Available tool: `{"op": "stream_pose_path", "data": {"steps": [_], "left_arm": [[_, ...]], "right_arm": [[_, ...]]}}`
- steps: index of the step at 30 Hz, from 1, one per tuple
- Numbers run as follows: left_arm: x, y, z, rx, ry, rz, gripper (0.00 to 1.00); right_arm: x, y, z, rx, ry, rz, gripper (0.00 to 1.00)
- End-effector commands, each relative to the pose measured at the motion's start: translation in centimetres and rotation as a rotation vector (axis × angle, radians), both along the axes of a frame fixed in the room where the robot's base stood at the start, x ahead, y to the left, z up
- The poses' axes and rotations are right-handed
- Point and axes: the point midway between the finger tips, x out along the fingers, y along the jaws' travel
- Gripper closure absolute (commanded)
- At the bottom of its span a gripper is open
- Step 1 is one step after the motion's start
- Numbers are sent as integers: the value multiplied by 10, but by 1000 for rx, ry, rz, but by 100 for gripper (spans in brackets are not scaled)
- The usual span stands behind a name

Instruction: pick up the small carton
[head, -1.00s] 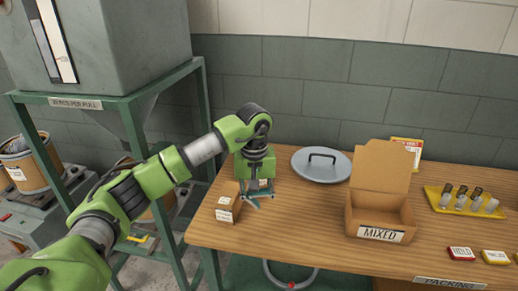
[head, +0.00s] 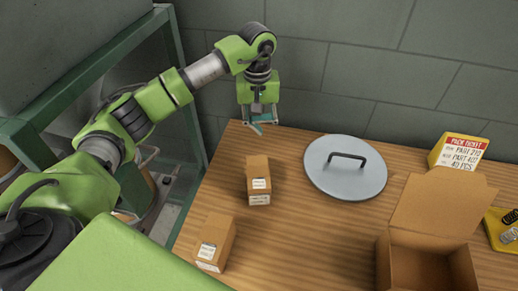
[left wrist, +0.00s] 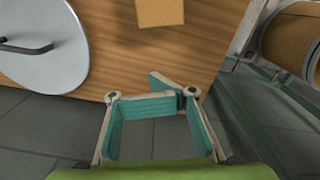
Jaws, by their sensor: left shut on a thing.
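Two small brown cartons with white labels stand on the wooden table in the head view: one (head: 259,180) nearer the back, one (head: 215,244) nearer the front left. One carton (left wrist: 160,12) shows at the top edge of the left wrist view; I cannot tell which. My left gripper (head: 262,124) is by the table's back left edge, beyond and apart from the cartons. My right gripper is not in view.
A round grey lid (head: 345,168) with a handle lies right of the cartons; it also shows in the left wrist view (left wrist: 38,65). A green frame (head: 90,80) stands left.

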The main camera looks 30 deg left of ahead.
Motion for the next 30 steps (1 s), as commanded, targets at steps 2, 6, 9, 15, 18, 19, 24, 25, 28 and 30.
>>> {"op": "stream_pose_path", "data": {"steps": [2,6,9,15,18,19,24,25,28,30], "left_arm": [[-1,0,-6,0,4,0,100],[-2,0,-25,0,6,-1,100],[-2,-1,-46,-1,8,0,100],[-2,-1,-90,-2,7,1,100],[-10,-5,-95,-2,3,-4,100],[-13,-8,-95,-2,3,-4,100],[-28,-16,-96,-1,2,-1,100],[-30,-17,-96,0,1,-1,100],[-34,-20,-98,0,1,-1,100],[-35,-20,-98,0,0,-1,100]], "right_arm": [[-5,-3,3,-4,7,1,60],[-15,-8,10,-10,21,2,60],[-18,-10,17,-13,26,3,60],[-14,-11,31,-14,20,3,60],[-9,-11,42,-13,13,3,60],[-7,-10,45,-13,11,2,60],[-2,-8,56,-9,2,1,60],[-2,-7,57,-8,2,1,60],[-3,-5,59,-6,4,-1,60],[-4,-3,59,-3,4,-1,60]]}}
